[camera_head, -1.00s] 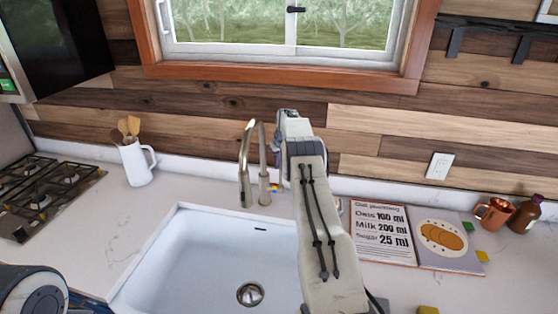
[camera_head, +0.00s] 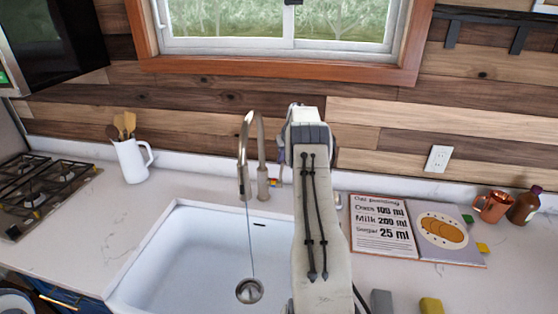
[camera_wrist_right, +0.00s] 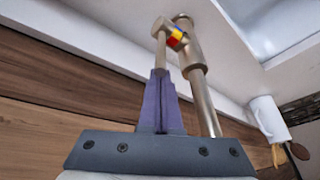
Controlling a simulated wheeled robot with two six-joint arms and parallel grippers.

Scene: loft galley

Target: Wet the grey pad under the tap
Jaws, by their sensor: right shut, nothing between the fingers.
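A grey pad (camera_head: 381,301) lies on the counter at the bottom edge of the head view, partly cut off. The tap (camera_head: 262,152) stands behind the sink, and a thin stream of water (camera_head: 249,240) falls from its spout to the drain. My right gripper (camera_wrist_right: 159,75) is shut and empty in the wrist view, with its fingertips at the tap's lever (camera_wrist_right: 160,50); whether they touch cannot be told. In the head view my right arm hides its fingers. My left gripper is not in view.
The white sink (camera_head: 190,245) is empty apart from the water. A yellow block (camera_head: 431,305) lies right of the grey pad. An open recipe book (camera_head: 382,228), a copper mug (camera_head: 493,207) and a brown bottle (camera_head: 524,206) stand right. A utensil jug (camera_head: 130,160) and hob (camera_head: 45,190) are left.

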